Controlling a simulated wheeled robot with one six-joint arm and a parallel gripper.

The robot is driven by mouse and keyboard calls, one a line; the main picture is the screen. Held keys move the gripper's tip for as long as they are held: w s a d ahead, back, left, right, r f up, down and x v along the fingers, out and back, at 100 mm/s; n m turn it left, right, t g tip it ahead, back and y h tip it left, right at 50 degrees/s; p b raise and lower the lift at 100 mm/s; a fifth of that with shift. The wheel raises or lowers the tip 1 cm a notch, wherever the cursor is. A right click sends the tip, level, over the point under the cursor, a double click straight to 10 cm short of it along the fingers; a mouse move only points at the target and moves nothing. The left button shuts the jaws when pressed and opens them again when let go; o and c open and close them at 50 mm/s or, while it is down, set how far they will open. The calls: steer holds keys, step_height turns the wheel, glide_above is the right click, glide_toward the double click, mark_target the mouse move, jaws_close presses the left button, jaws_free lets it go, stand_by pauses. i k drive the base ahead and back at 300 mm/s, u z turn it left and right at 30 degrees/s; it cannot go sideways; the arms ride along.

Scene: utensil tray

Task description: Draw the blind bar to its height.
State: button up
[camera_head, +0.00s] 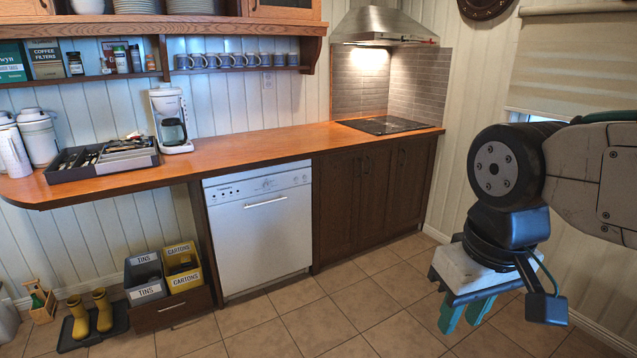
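The blind (570,62) is a beige, banded sheet hanging on the right wall. Its lower edge (545,110) shows above a bright strip of window, and my arm covers part of it on the right. I cannot make out a separate bar there. My gripper (464,316) points down at the lower right, well below the blind and apart from it. Its two teal fingers stand apart with nothing visible between them.
A wooden counter (260,152) runs along the back wall with a utensil tray (75,174), a coffee maker (171,118) and a hob (387,125). Below are a dishwasher (258,230), bins (145,278) and yellow boots (103,309). The tiled floor (345,315) in the middle is clear.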

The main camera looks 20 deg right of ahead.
mark_target(559, 105)
steer(key=z, duration=0.4)
steer(key=i, duration=0.8)
steer(key=z, duration=0.9)
steer(key=i, duration=2.55)
steer(key=z, duration=0.15)
